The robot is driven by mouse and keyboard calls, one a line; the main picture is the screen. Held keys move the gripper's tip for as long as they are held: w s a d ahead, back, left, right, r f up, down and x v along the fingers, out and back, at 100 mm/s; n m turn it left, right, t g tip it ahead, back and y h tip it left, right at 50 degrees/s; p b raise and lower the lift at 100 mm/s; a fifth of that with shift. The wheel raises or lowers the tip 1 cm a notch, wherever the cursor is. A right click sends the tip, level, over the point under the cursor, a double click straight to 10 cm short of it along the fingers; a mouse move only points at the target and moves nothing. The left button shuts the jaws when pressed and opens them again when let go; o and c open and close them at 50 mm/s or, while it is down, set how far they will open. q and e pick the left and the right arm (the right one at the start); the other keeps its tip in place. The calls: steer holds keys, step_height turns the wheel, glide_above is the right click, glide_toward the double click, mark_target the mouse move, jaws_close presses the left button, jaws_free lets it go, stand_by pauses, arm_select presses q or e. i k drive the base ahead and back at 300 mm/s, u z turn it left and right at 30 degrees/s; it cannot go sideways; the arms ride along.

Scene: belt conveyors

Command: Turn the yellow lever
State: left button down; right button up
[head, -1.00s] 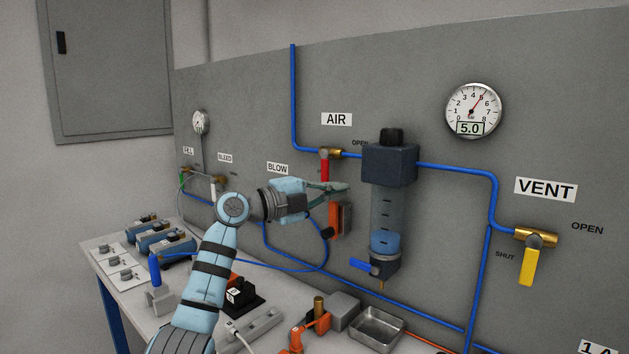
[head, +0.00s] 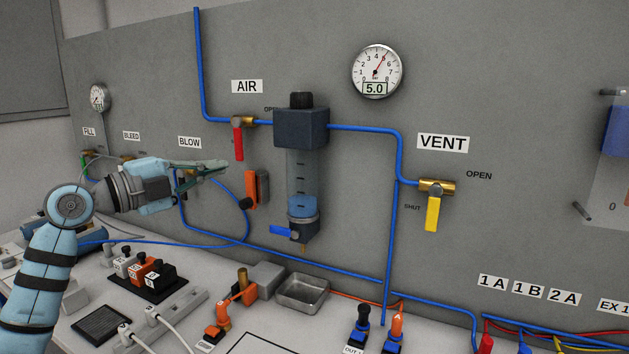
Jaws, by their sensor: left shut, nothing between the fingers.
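The yellow lever (head: 432,214) hangs straight down from a brass valve (head: 437,187) on the grey panel, under the VENT label (head: 443,142). It is beside the SHUT marking; the OPEN marking is up and to the right. My left gripper (head: 222,166) is shut and empty, pointing right, in front of the panel below the red lever (head: 238,142). It is well left of the yellow lever and apart from it. My right gripper is not in view.
A regulator with a clear bowl (head: 302,185) and an orange-and-grey part (head: 257,189) stand out from the panel between my left gripper and the yellow lever. A gauge (head: 376,72) reads 5.0. Below, the bench holds a metal tray (head: 302,293) and plugs.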

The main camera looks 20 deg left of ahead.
mark_target(435, 190)
steer(key=k, duration=1)
